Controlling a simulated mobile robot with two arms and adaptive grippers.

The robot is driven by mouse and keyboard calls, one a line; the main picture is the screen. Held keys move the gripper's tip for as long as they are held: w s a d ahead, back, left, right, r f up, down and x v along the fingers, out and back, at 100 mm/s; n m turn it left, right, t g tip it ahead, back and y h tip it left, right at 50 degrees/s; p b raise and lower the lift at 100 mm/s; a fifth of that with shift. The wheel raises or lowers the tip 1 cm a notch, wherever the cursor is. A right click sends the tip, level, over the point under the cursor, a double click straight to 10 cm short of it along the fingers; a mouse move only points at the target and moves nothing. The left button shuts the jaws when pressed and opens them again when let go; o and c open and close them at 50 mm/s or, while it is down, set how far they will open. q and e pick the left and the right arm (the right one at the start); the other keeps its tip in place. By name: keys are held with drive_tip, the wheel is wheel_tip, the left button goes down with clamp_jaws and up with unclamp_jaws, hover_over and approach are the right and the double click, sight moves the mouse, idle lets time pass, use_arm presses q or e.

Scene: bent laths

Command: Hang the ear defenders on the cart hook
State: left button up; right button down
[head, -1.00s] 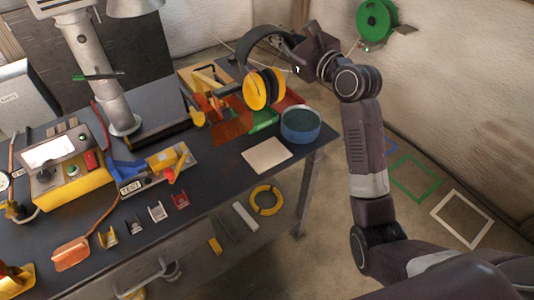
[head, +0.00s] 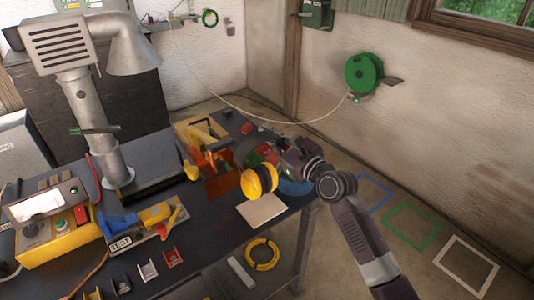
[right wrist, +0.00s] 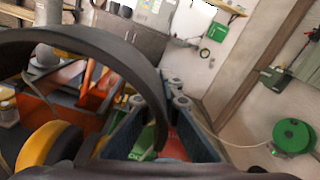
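The ear defenders have yellow cups (head: 259,180) and a black headband, and hang in the air over the workbench's right end. My right gripper (head: 284,154) is at the headband. The exact contact is partly hidden. I cannot make out a cart or its hook in these views. My left gripper is not in view.
The dark workbench (head: 205,215) holds a blue round tub (head: 297,186), a pale square pad (head: 262,211), an orange-handled tool and a grey extraction duct (head: 105,150). A green hose reel (head: 364,74) is on the wall. Floor with painted squares (head: 412,226) is open at right.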

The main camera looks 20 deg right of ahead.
sight(260, 167)
wheel_tip(260, 167, down, 6)
drive_tip(key=shift+r+b, duration=0.1)
drive_tip(key=shift+b, duration=0.2)
drive_tip(key=shift+f, duration=0.3)
drive_tip(key=c, duration=2.2)
unclamp_jaws()
drive_tip(key=shift+o, duration=0.2)
drive_tip(key=shift+b, duration=0.4)
drive_tip(key=v, duration=0.8)
drive_tip(key=shift+a+r, duration=0.15)
drive_tip(key=shift+r, duration=0.1)
